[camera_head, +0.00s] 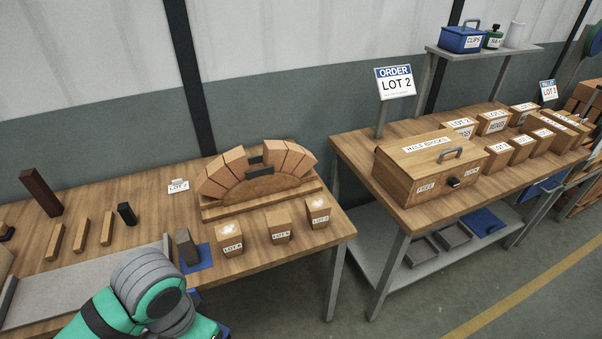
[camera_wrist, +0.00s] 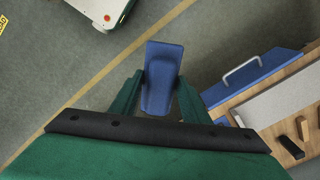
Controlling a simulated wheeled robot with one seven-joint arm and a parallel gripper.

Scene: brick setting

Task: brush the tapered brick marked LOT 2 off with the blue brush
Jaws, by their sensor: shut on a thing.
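My gripper (camera_wrist: 160,95) is shut on a blue piece, the blue brush (camera_wrist: 162,75), held between its green fingers in the wrist view. The bristles cannot be made out. The gripper is outside the head view, where only part of my arm shows. Three tapered bricks stand along the front of the left table: a left one (camera_head: 229,238), a middle one (camera_head: 279,225) and a right one (camera_head: 318,212). Each has a small white LOT label; the numbers are too small to read surely. Pale patches show on top of the left and right bricks. The brush is apart from all three.
A brick arch (camera_head: 258,178) stands behind the three bricks. A grey block (camera_head: 187,247) stands at a blue mat (camera_head: 204,257) beside them. An ORDER LOT 2 sign (camera_head: 395,82) and a wooden box (camera_head: 430,166) are on the right table. Open floor shows below the gripper.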

